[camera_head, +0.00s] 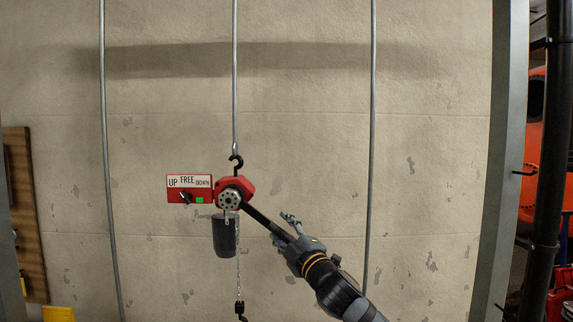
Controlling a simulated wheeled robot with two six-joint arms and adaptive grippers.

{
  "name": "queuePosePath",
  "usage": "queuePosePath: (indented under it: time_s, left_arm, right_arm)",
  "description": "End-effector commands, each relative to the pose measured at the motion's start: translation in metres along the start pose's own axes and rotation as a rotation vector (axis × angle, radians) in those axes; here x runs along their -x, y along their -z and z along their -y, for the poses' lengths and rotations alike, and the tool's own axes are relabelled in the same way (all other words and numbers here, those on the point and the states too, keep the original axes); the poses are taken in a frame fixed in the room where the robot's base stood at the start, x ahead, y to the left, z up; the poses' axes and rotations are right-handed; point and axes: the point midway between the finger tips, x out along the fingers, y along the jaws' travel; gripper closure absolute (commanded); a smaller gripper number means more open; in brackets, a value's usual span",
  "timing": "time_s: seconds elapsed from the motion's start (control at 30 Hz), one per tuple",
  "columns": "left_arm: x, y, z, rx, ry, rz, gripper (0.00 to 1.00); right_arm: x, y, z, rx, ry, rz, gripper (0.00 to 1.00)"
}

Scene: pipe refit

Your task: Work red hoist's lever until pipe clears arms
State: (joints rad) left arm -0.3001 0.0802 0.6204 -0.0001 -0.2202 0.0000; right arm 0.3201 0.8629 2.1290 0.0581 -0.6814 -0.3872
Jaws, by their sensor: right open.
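The red hoist (236,186) hangs by a black hook from a grey rod in front of the wall. Its black lever (262,219) slants down to the right from the hub. A red box with an UP, FREE, DOWN plate (189,181) sits at its left, with a black selector knob and a green patch. A dark cylinder (225,237) hangs below the hoist, beside a chain (239,275) that ends in a black hook. My right gripper (285,229) is open at the lever's lower end; I cannot tell whether it touches.
Grey vertical rods (372,130) stand left and right of the hoist. A grey post (502,170) and a black pipe (550,170) stand at the right. A wooden board (24,215) is at the left edge. The wall between is clear.

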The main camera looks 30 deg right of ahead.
Motion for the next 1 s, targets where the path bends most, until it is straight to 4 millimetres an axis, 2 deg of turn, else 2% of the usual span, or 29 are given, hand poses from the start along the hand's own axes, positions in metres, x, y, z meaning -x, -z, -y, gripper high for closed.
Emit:
queuePosePath:
  time_s: [0.03,0.13,0.5,0.8,1.0]
  left_arm:
    - [0.011,0.001,0.001,0.000,0.000,0.000,0.29]
    - [0.012,0.001,0.001,0.000,0.000,0.000,0.29]
    - [0.013,0.001,0.001,0.000,0.000,0.000,0.29]
    - [0.039,0.004,0.003,0.000,0.000,0.000,0.29]
    - [0.041,0.004,0.003,0.000,0.000,0.000,0.29]
  right_arm:
    - [-0.001,0.002,-0.014,0.028,0.008,-0.001,0.55]
    - [0.000,0.000,-0.022,0.057,0.026,-0.001,0.55]
    - [0.001,-0.001,-0.025,0.069,0.038,-0.001,0.55]
    - [-0.002,0.004,-0.061,0.162,0.087,-0.001,0.55]
    - [-0.002,0.004,-0.065,0.181,0.102,-0.001,0.55]
